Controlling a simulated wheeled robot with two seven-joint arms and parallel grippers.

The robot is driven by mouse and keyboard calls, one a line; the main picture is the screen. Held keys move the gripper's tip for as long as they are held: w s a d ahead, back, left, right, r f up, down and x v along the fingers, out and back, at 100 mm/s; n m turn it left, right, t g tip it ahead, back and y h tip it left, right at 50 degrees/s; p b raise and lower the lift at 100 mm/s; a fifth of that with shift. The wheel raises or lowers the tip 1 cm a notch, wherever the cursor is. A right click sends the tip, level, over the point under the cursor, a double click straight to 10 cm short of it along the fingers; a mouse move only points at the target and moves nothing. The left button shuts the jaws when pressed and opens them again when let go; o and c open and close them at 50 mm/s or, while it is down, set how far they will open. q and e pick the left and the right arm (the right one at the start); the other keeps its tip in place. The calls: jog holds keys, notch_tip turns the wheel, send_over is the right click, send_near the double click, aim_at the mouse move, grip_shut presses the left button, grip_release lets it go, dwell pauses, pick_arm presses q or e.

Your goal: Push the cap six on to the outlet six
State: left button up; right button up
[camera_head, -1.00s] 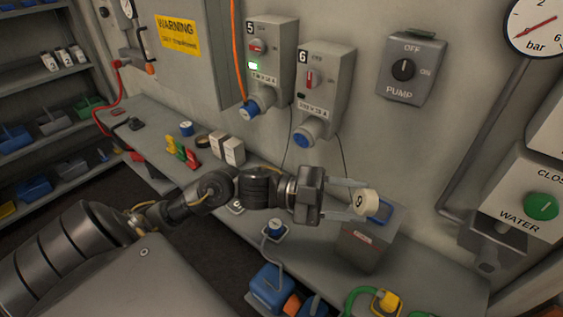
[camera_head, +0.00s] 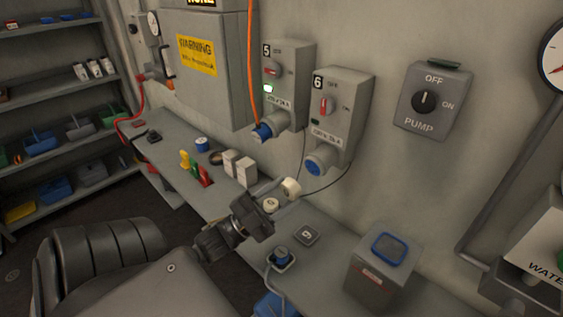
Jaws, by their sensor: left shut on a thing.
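Outlet six (camera_head: 340,108) is a grey wall box marked 6, with a red switch. Its round blue-faced socket (camera_head: 319,162) points down and out at the bottom, and nothing covers it. My left gripper (camera_head: 282,190) is shut on the cap six (camera_head: 291,187), a small whitish round piece. The gripper is below and left of the socket, over the bench, with a clear gap between cap and socket. The number on the cap is not readable now. My right gripper is not in view.
Outlet five (camera_head: 288,75) stands left of outlet six, with an orange cable at its blue plug. A pump switch (camera_head: 425,100) is right.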

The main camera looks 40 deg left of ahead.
pick_arm(q)
jog(key=shift+w, duration=0.1)
jog(key=shift+w+r, duration=0.15)
jog(key=shift+w, duration=0.8)
jog(key=shift+w+r, duration=0.2)
jog(key=shift+w, duration=0.7)
jog(key=shift+w+r, duration=0.15)
jog(key=shift+w, duration=0.8)
jog(key=shift+a+f, duration=0.2)
jog(key=shift+p, duration=0.4)
jog(key=shift+w+r, duration=0.1)
jog(key=shift+w, duration=0.45)
dwell(0.4)
jog(key=o, duration=1)
